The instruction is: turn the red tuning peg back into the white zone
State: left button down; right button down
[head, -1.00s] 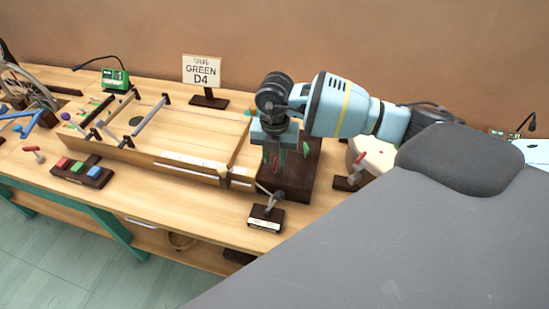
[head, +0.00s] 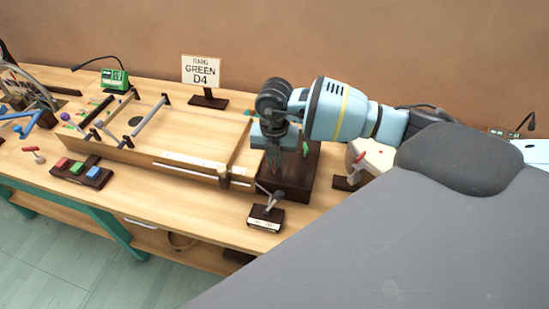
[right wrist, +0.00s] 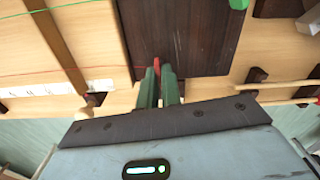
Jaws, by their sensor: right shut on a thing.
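The red tuning peg (right wrist: 156,66) shows as a small red tip between the green fingers of my right gripper (right wrist: 158,84) in the right wrist view. The gripper is shut on it, over the dark wooden block (right wrist: 188,30) at the instrument's right end. In the head view my right gripper (head: 273,156) points down over that block (head: 298,180) and hides the red peg. A green peg (head: 305,149) stands just right of the gripper. I cannot make out a white zone around the red peg. My left gripper is not in view.
The wooden stringed instrument (head: 190,128) lies left of the block. A small dark stand with a lever (head: 266,216) is in front. A sign reading GREEN D4 (head: 202,71) and a green device (head: 115,79) stand behind. A red-levered piece (head: 356,170) is close on the right.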

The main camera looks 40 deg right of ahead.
jog(key=n, duration=0.2)
jog(key=shift+r+n, duration=0.1)
jog(key=shift+n, duration=1)
jog(key=c, duration=1.6)
grip_release()
jog(key=shift+r+p, duration=0.3)
jog(key=shift+r, duration=3.6)
jog(key=shift+f, duration=0.1)
